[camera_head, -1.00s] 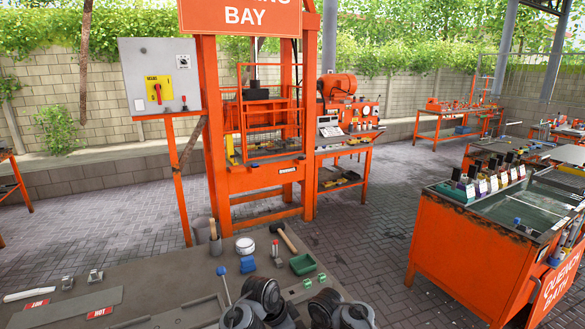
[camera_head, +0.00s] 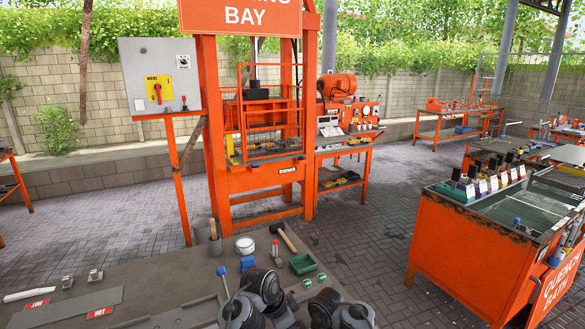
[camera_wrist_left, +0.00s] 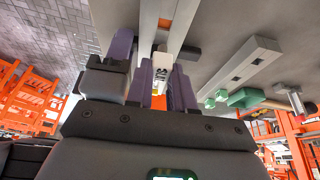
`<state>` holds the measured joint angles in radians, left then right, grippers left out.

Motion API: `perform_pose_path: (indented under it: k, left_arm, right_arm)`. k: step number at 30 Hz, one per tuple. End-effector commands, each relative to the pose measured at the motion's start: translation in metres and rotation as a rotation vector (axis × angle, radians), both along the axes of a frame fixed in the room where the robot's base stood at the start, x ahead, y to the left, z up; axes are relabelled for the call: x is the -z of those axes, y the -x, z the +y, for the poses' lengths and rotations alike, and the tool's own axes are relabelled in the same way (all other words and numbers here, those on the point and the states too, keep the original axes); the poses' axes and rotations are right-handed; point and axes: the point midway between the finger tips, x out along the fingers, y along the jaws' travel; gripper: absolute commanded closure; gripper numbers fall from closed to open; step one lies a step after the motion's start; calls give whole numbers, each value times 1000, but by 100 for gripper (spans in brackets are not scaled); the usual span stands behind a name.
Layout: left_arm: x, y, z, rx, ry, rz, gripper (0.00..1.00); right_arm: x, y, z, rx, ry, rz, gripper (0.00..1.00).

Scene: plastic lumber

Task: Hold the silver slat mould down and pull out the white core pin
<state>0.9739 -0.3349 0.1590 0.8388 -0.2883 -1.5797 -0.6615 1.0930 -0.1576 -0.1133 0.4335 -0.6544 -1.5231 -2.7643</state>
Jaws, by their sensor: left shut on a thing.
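In the left wrist view, my left gripper (camera_wrist_left: 165,78) is shut on a narrow white piece (camera_wrist_left: 161,68), which looks like the core pin. A long silver bar (camera_wrist_left: 181,26), probably the slat mould, runs away just beyond the fingertips. Whether the white piece is still inside the bar cannot be told. In the head view, my left wrist (camera_head: 264,287) is low over the front bench, and its fingers are hidden. My right wrist (camera_head: 340,310) is at the bottom edge; its fingers cannot be made out.
The grey bench (camera_head: 150,285) holds a hammer (camera_head: 287,240), a white round tub (camera_head: 245,246), a green tray (camera_head: 303,264), a blue block (camera_head: 248,264) and a white strip (camera_head: 30,294). An orange press (camera_head: 265,180) stands behind. The quench bath (camera_head: 470,245) is at right.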

Motion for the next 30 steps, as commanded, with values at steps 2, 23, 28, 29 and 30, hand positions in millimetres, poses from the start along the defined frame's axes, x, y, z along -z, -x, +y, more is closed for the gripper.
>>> perform_pose_path:
  k: [2,23,28,29,30]
  left_arm:
    - [-2,0,0,0,0,-1,100]
    - [-17,0,0,0,0,0,100]
    - [-18,0,0,0,0,0,100]
    - [-18,0,0,0,0,0,100]
    - [-18,0,0,0,0,0,100]
  right_arm:
    - [1,0,0,2,0,1,100]
    - [1,0,-1,2,0,1,100]
    - [2,0,-1,2,0,1,100]
    - [2,0,-1,2,0,1,100]
    - [2,0,-1,2,0,1,100]
